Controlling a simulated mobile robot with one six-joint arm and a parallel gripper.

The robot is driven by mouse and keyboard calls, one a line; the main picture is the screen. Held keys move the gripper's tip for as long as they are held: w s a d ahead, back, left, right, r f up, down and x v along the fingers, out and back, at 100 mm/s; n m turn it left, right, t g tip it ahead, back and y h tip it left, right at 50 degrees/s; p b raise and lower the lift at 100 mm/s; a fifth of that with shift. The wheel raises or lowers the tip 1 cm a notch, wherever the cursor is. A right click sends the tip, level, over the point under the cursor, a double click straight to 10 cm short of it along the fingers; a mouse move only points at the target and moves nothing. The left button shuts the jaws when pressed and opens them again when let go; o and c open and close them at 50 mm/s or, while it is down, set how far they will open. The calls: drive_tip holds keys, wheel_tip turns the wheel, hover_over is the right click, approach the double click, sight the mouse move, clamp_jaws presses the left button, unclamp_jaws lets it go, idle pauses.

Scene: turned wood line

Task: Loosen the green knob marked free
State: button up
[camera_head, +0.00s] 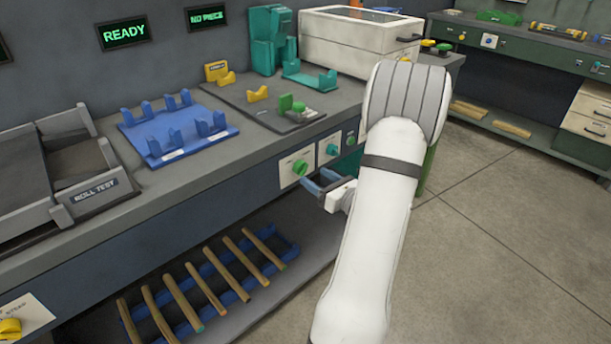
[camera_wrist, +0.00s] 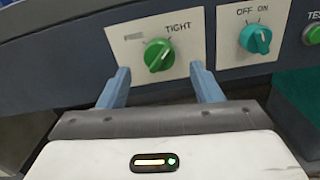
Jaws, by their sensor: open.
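The green knob (camera_wrist: 158,55) sits on a white plate on the bench's front panel. "TIGHT" is printed at its upper right; a smaller mark at its upper left is too blurred to read. The knob's ridge is tilted, its upper end leaning right towards "TIGHT". In the head view the knob (camera_head: 300,167) is just beyond my fingers. My gripper (camera_wrist: 159,68) is open and empty, with one blue finger at each side of the knob's lower part in the picture. The fingers look apart from the knob; I cannot tell the remaining depth. It also shows in the head view (camera_head: 319,181).
A teal OFF/ON knob (camera_wrist: 256,38) is right of the green knob, with a green button (camera_wrist: 314,34) further right. Above, the bench holds a blue cradle (camera_head: 180,130) and a grey roll-test tray (camera_head: 88,195). Wooden rods (camera_head: 180,297) lie on the shelf below. Floor at right is clear.

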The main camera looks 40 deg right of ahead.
sight(306, 171)
drive_tip(key=shift+w+a, duration=0.2)
drive_tip(key=shift+w, duration=2)
drive_tip(key=shift+c, duration=0.3)
